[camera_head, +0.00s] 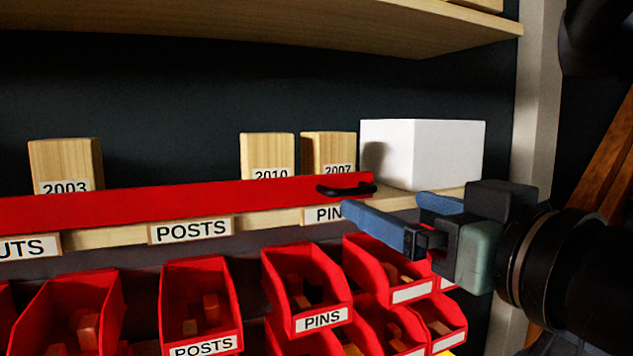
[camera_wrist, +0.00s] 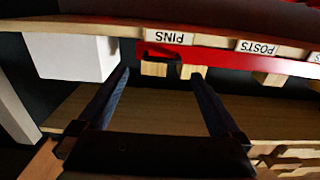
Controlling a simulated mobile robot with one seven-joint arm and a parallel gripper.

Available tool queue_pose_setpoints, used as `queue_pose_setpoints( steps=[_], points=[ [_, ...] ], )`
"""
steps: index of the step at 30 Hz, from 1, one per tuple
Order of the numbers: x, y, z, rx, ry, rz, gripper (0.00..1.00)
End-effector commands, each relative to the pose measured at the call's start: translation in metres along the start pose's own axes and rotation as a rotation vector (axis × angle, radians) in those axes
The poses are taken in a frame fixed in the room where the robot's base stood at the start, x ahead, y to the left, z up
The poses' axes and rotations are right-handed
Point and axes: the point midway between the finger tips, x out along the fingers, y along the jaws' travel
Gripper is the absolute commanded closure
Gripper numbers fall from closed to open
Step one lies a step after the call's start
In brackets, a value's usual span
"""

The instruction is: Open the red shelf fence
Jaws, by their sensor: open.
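The red shelf fence (camera_head: 190,200) is a long red bar along the front edge of the shelf, in front of the wooden blocks. It also shows in the wrist view (camera_wrist: 215,56), which is upside down. A black handle (camera_head: 347,189) sits near the fence's right end. My gripper (camera_head: 384,203) has blue fingers, spread apart and empty. In the head view its near fingertip appears just below and right of the handle; I cannot tell the exact depth gap. In the wrist view the fence's end and the dark handle show between and beyond the fingertips (camera_wrist: 160,73).
A white box (camera_head: 425,152) stands on the shelf right of the blocks, close behind my fingers. Blocks marked 2003 (camera_head: 66,163), 2010 (camera_head: 267,155) and 2007 (camera_head: 328,150) stand behind the fence. Red bins (camera_head: 308,288) hang below. A pale upright post (camera_head: 536,110) is at right.

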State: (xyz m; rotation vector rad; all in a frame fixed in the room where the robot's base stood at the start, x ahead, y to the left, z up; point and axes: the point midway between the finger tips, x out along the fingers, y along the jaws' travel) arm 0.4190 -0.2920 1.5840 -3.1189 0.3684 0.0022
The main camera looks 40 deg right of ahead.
Motion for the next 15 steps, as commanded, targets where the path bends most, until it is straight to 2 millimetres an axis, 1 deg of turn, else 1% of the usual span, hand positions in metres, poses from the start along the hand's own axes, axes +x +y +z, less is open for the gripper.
queue_pose_setpoints(
  steps=[1, 6, 12, 15],
  points=[
    [0.013, -0.001, -0.002, 0.004, -0.006, -0.004, 0.0],
    [0.047, -0.001, -0.003, 0.003, -0.004, -0.003, 0.0],
    [0.074, -0.001, -0.002, 0.0, -0.001, -0.001, 0.0],
    [0.081, -0.001, -0.001, 0.0, -0.001, 0.0, 0.0]
  ],
)
